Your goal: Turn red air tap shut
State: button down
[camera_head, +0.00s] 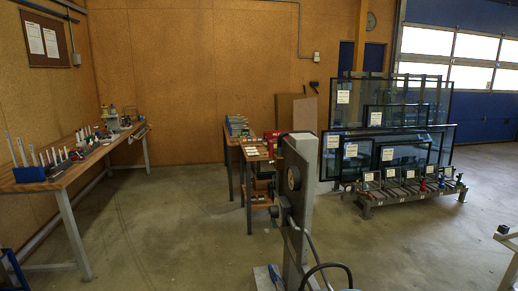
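I cannot make out a red air tap for certain. A small red object (423,186) stands at the front of the low base of the glass rack, on the right. It is too small to tell whether it is a tap or which way a handle points. Another red object (271,136) is on the small bench in the middle, partly hidden. My gripper does not show in this view.
A long workbench (82,166) with tools runs along the left wall. The glass rack (366,203) holds several framed panes with white labels. A small wooden bench (257,156) stands mid-room. The concrete floor (165,225) is open between the long workbench and the small bench.

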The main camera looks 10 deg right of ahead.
aim_at(271, 144)
jog(key=i+j, duration=0.1)
jog(key=j, duration=1.7)
jog(key=i+j, duration=0.35)
jog(key=i+j+z, duration=0.1)
jog(key=i+j, duration=0.25)
jog(key=j, duration=0.2)
